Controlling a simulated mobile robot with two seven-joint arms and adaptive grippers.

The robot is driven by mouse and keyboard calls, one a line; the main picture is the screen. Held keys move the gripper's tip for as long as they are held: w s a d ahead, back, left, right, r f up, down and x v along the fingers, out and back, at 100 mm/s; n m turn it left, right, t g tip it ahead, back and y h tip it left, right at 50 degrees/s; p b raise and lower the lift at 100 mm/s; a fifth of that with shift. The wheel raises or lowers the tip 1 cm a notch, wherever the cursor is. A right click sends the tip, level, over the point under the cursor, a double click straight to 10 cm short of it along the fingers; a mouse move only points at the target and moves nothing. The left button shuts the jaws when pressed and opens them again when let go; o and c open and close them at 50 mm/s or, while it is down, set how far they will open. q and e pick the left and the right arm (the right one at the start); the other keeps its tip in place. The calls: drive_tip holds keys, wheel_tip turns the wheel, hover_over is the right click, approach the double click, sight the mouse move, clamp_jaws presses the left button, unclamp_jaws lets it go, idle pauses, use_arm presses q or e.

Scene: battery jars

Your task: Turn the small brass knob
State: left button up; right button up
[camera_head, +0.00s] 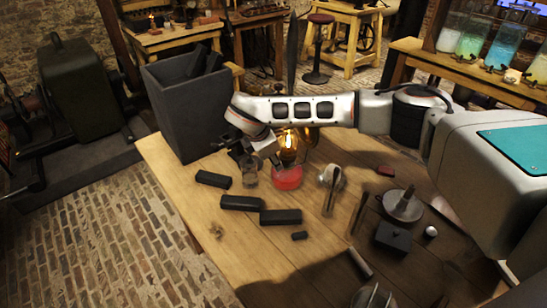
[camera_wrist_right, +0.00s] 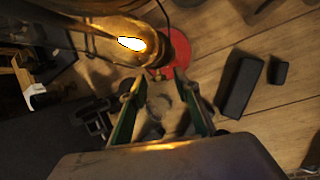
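A lamp with a glowing bulb (camera_head: 289,146) and a red base (camera_head: 288,178) stands on the wooden table. In the right wrist view the bulb (camera_wrist_right: 131,43) glows at the top and the red base (camera_wrist_right: 203,38) lies behind brass parts. A small brass-coloured piece (camera_wrist_right: 157,73), possibly the knob, shows near the fingertips; I cannot make it out clearly. My right gripper (camera_wrist_right: 157,84) has its fingers apart, pointing at the lamp's lower part. In the head view it (camera_head: 243,152) is left of the lamp, above a small glass jar (camera_head: 250,173). My left gripper is not in view.
Black blocks (camera_head: 241,203) lie in front of the lamp. A tall dark bin (camera_head: 185,110) stands at the table's left corner. To the right are a glass vessel (camera_head: 330,178), a round metal piece (camera_head: 402,206) and a black box (camera_head: 393,238).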

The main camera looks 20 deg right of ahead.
clamp_jaws()
